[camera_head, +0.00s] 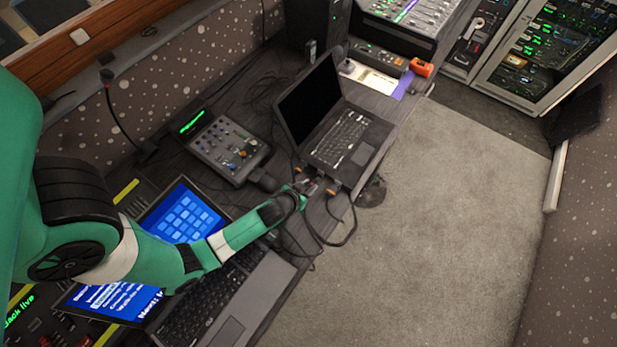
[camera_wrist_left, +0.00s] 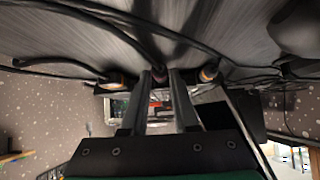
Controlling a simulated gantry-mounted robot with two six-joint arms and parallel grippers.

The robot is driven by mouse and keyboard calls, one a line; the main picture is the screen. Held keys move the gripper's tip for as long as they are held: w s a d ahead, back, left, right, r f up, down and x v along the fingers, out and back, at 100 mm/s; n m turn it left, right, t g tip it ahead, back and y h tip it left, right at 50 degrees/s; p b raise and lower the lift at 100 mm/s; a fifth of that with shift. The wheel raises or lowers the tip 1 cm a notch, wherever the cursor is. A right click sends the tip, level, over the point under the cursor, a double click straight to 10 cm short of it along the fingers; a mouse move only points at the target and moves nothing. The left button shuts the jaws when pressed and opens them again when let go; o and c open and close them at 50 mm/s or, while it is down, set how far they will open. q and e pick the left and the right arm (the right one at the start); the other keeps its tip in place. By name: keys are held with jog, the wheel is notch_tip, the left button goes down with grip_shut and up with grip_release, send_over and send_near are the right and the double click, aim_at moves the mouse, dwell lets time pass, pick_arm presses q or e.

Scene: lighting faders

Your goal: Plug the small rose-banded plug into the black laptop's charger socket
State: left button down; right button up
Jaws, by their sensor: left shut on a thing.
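The black laptop (camera_head: 355,146) stands open on the desk in the head view, its screen dark. My left gripper (camera_head: 310,187) is at the laptop's near left edge, where short cables and plugs gather. In the left wrist view my left gripper (camera_wrist_left: 160,92) is shut on the small rose-banded plug (camera_wrist_left: 158,73), whose dark cable runs away across the picture. The fingers hide part of the plug. The charger socket cannot be made out, and I cannot tell whether the plug touches the laptop. My right gripper is in neither view.
Two other plugs, left (camera_wrist_left: 120,79) and right (camera_wrist_left: 208,73), flank my fingers in the left wrist view; the right one has an orange band. A small mixer (camera_head: 228,148) stands left of the laptop. A second laptop (camera_head: 225,305) lies under my left arm. Loose cables (camera_head: 325,235) hang over the desk edge.

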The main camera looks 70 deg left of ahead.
pick_arm(q)
jog(key=shift+w+a, duration=0.6)
jog(key=shift+w, duration=0.2)
dwell(2.2)
jog(key=c, duration=0.6)
grip_release()
jog(key=shift+w, duration=0.1)
jog(key=shift+r, duration=0.1)
jog(key=v, duration=1.1)
jog(key=shift+r, duration=0.15)
jog(key=shift+d, duration=0.1)
